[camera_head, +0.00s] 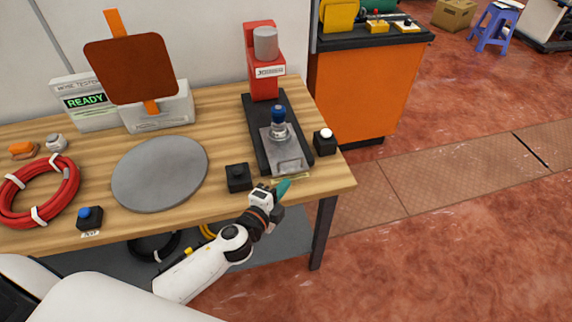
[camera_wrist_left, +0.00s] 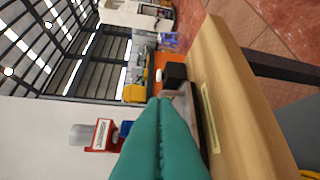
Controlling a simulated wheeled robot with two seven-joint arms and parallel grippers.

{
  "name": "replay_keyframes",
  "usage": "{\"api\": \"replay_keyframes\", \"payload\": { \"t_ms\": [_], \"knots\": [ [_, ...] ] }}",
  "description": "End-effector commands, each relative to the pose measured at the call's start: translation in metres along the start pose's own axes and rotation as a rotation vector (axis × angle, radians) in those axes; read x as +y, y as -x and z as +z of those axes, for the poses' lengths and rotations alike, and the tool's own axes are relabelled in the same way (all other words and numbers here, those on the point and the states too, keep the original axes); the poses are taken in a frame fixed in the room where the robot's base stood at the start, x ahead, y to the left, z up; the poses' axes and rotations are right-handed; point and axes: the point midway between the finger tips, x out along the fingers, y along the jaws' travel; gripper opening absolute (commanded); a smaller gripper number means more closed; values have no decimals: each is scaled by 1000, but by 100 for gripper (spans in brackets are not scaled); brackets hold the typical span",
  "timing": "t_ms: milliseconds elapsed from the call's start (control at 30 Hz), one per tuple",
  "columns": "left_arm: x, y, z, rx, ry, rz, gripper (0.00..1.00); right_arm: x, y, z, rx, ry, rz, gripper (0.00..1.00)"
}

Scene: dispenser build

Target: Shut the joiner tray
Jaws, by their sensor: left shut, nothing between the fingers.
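The joiner (camera_head: 263,68) is a red press with a grey cylinder on a dark base at the right end of the wooden bench. Its grey metal tray (camera_head: 287,155) sits at the front end of the base and carries a blue-topped metal part (camera_head: 278,121). My left gripper (camera_head: 283,187) has teal fingers, shut and empty, at the bench's front edge just in front of the tray. In the left wrist view the shut fingers (camera_wrist_left: 160,140) hide much of the tray, and the red press (camera_wrist_left: 103,134) shows to their left. My right gripper is not in view.
Black boxes flank the tray: one at left (camera_head: 238,177), one with a white button at right (camera_head: 325,141). A grey disc (camera_head: 160,173), a red cable coil (camera_head: 38,190) and a READY tester (camera_head: 85,101) stand further left. Open floor lies right of the bench.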

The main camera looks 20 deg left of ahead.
Motion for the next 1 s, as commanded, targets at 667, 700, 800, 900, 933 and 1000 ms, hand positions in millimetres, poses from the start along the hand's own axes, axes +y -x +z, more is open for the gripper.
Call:
{"api": "replay_keyframes", "payload": {
  "t_ms": [667, 700, 800, 900, 933, 1000],
  "knots": [
    [0, -73, -29, 1, 2, -1, 0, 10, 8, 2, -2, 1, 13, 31],
    [0, -72, -29, 1, 2, -1, 0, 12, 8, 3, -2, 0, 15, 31],
    [-1, -72, -29, 1, 2, -1, 0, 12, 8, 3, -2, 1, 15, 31],
    [-1, -72, -29, 1, 2, -1, 0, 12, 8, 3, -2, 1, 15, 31],
    [-1, -73, -29, 1, 2, -1, 0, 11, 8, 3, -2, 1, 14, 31],
    [0, -74, -31, 1, 1, 0, 0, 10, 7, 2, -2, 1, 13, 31]
  ]
}}
